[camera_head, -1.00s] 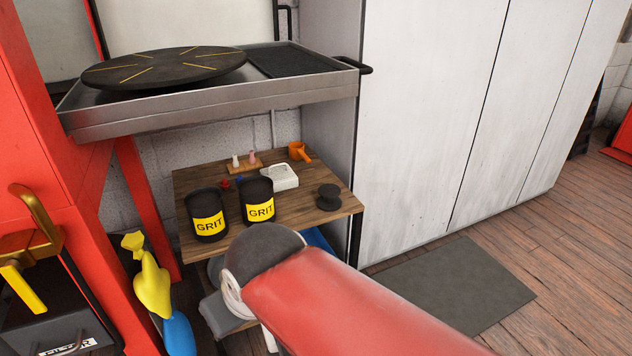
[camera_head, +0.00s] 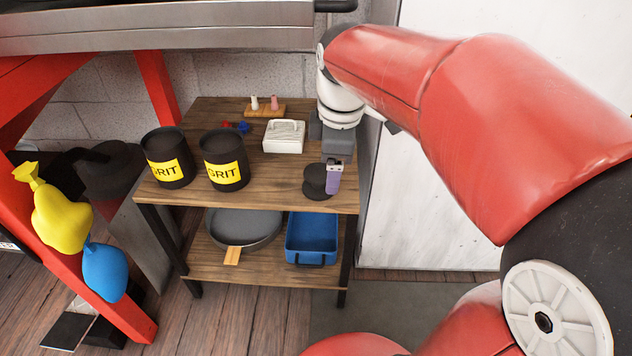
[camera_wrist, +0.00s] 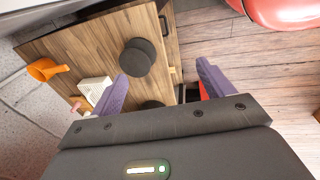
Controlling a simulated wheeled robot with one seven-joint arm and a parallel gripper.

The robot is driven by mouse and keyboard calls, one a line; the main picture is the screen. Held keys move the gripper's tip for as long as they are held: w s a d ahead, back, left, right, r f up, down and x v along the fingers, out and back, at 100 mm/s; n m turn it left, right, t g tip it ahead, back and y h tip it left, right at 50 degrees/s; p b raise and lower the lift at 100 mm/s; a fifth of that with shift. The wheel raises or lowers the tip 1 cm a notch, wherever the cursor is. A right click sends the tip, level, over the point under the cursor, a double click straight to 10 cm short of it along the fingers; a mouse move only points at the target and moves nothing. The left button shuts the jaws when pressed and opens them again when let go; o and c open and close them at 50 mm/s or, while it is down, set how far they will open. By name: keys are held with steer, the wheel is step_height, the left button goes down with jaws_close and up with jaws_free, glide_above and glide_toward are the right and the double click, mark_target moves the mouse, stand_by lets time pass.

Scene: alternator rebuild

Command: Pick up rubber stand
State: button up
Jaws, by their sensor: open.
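The rubber stand appears to be the small black spool-shaped piece (camera_head: 314,182) at the front right of the wooden shelf's top board. It also shows in the wrist view as a round black disc (camera_wrist: 138,58), just beyond the left fingertip and off-centre between the fingers. My gripper (camera_head: 334,184) points down over the shelf's right end, its purple finger covering the stand's right part in the head view. In the wrist view my gripper (camera_wrist: 163,70) is open with nothing between its purple fingers. Whether a finger touches the stand is unclear.
Two black GRIT cans (camera_head: 168,164) (camera_head: 223,166) stand left of the stand. A white box (camera_head: 284,136) and a small wooden holder (camera_head: 265,111) sit behind. An orange cup (camera_wrist: 46,69) lies near the back. The lower board holds a dark pan (camera_head: 242,228) and a blue tray (camera_head: 312,238).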

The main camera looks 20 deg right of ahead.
mark_target(318, 172)
steer(key=w+f+n, duration=0.1)
steer(key=w+n, duration=0.1)
steer(key=w+f+n+g, duration=0.1)
steer(key=w+n, duration=0.1)
steer(key=w+f+n, duration=0.1)
steer(key=w+n, duration=0.2)
steer(key=shift+w+f+g, duration=0.1)
steer(key=shift+f+g, duration=0.1)
steer(key=shift+g, duration=0.2)
steer(key=shift+w+f+n, duration=0.4)
steer(key=shift+w+n, duration=0.05)
steer(key=shift+n, duration=0.15)
steer(key=f, duration=0.2)
steer(key=f+b, duration=0.1)
steer(key=f, duration=0.2)
steer(key=f+b, duration=0.1)
steer(key=f, duration=0.1)
steer(key=shift+a+f, duration=0.25)
steer(key=shift+c, duration=0.4)
steer(key=c, duration=1)
